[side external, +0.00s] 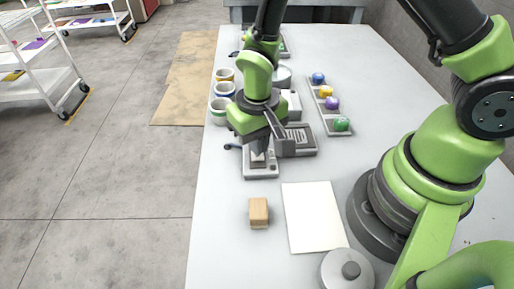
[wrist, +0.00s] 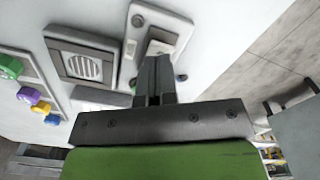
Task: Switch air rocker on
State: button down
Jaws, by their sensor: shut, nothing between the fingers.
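A pale switch plate (side external: 262,172) lies on the table below my gripper. In the wrist view, the plate (wrist: 179,22) carries a light rocker (wrist: 158,47) in a recess and a small round fitting (wrist: 137,20) near one end. My gripper (side external: 259,150) points down over the plate, with its fingers together and nothing held. In the wrist view, my gripper (wrist: 154,62) has its fingertips over the near end of the rocker and hides part of it. I cannot tell whether they touch it, or which way the rocker is tilted.
A grilled box (side external: 300,138) stands right beside the plate. Several cups (side external: 220,108) stand at the left table edge. A wooden block (side external: 258,212), white sheet (side external: 313,217) and lidded round container (side external: 347,272) are nearer.

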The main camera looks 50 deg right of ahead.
jog(key=shift+f, duration=0.95)
dwell(0.3)
jog(key=shift+r, duration=3.55)
notch_tip(320, 180, up, 12)
jog(key=s+d+t+y, duration=0.1)
jog(key=s+d+t, duration=0.1)
jog(key=d+t, duration=0.1)
jog(key=s+d+r+m+t+y, duration=0.1)
jog(key=s+r+t, duration=0.3)
jog(key=s+r, duration=0.4)
jog(key=s+d, duration=0.1)
jog(key=s, duration=0.1)
jog(key=shift+s+r, duration=0.3)
jog(key=shift+r, duration=0.1)
